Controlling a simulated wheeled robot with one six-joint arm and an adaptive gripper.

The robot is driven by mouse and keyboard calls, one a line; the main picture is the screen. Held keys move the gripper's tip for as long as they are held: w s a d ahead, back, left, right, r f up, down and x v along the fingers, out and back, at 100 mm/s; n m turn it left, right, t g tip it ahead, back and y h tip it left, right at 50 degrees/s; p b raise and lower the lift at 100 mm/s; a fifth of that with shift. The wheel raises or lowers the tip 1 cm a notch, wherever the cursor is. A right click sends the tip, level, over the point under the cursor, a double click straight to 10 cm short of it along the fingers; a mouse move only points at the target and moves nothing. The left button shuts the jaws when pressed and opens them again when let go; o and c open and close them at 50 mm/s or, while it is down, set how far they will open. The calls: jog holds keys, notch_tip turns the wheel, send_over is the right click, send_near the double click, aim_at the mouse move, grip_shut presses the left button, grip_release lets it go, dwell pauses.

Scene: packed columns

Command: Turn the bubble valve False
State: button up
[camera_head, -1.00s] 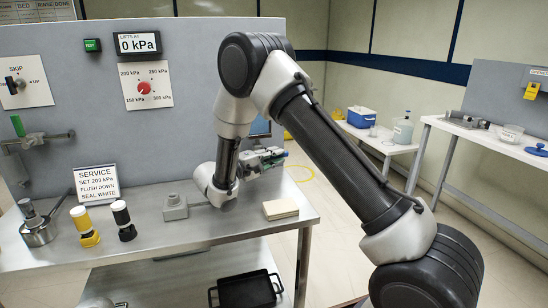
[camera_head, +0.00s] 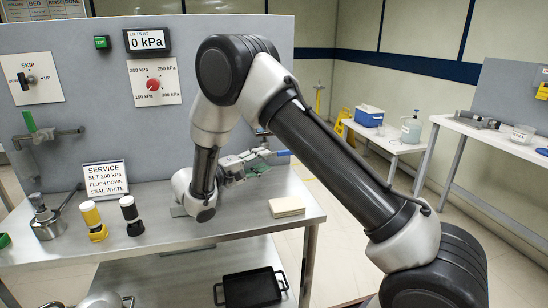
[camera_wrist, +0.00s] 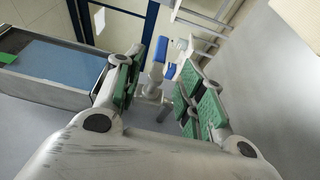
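A metal fitting with a blue handle (camera_wrist: 170,70) shows between my fingers in the wrist view; no label reads on it, so I cannot tell if it is the bubble valve. My gripper (camera_wrist: 172,62) is open, its green-padded fingers on either side of the fitting with gaps visible. In the head view my gripper (camera_head: 250,160) is beyond my wrist, at the panel's right end, partly hidden by my arm. A blue piece (camera_head: 282,153) shows just past its fingers. Another valve with an upright green handle (camera_head: 30,122) sits on a pipe at the panel's left.
The grey panel (camera_head: 110,120) carries a red dial (camera_head: 153,85) and a display (camera_head: 147,40) reading 0 kPa. On the bench stand a service sign (camera_head: 106,178), a metal pot (camera_head: 46,223), a yellow bottle (camera_head: 93,220), a black bottle (camera_head: 131,215) and a cream block (camera_head: 287,206).

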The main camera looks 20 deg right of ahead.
jog(key=shift+v, duration=1.7)
jog(key=s+d+r+m+g+y, duration=0.1)
jog(key=s+d+r+g+y, duration=0.15)
jog(key=s+d+r, duration=0.35)
jog(key=s+d+r+m+g+y, duration=0.2)
jog(key=s+d+g, duration=0.1)
jog(key=d, duration=0.5)
jog(key=s+d+r+m+g+y, duration=0.1)
jog(key=s+d+r+g+y, duration=0.1)
jog(key=s+d+r+g, duration=0.25)
jog(key=s+d+t+y, duration=0.2)
jog(key=s+y, duration=0.3)
jog(key=s, duration=0.5)
jog(key=s+d+r+t+y, duration=0.1)
jog(key=s+t+y, duration=0.4)
jog(key=s, duration=0.5)
jog(key=shift+d+m, duration=0.3)
jog(key=shift+d, duration=0.15)
jog(key=shift+s+r, duration=0.15)
